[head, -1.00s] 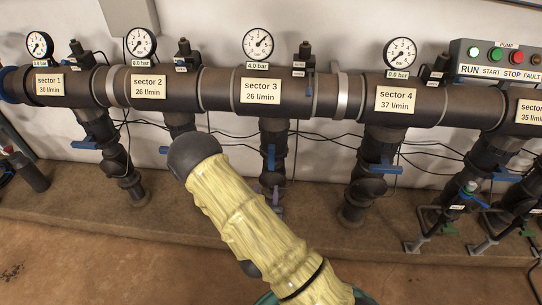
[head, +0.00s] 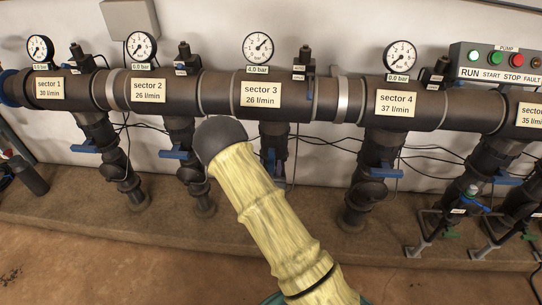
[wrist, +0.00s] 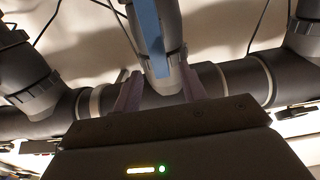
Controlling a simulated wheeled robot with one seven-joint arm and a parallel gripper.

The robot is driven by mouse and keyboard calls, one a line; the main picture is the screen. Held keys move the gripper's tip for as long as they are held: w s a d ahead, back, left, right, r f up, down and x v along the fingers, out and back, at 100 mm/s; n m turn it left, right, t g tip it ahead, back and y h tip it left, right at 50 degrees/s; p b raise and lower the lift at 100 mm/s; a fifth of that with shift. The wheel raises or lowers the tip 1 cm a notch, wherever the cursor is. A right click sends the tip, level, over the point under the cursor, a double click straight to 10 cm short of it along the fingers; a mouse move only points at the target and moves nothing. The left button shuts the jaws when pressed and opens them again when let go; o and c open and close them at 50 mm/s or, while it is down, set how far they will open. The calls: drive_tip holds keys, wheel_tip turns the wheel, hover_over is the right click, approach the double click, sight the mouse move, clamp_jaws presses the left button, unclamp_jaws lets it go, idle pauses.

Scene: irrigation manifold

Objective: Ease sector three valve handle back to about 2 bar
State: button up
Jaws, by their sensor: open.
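In the wrist view the blue lever (wrist: 148,38) runs down from the top. My gripper (wrist: 160,72) is open, a finger either side of the pipe and lever end; contact cannot be told. The head view hides my gripper behind my arm. The sector 3 gauge (head: 258,47) has a 4.0 bar tag (head: 257,70).
The sector 2 drop pipe (head: 190,165) and sector 4 drop pipe (head: 375,160) flank the valve, with blue levers. Black cables (head: 325,145) hang along the wall. A pump panel (head: 500,62) is at the upper right. The floor in front is clear.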

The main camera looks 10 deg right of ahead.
sight(271, 157)
drive_tip(key=x, duration=0.5)
drive_tip(key=shift+w+d, duration=0.15)
drive_tip(key=shift+w, duration=0.15)
clamp_jaws()
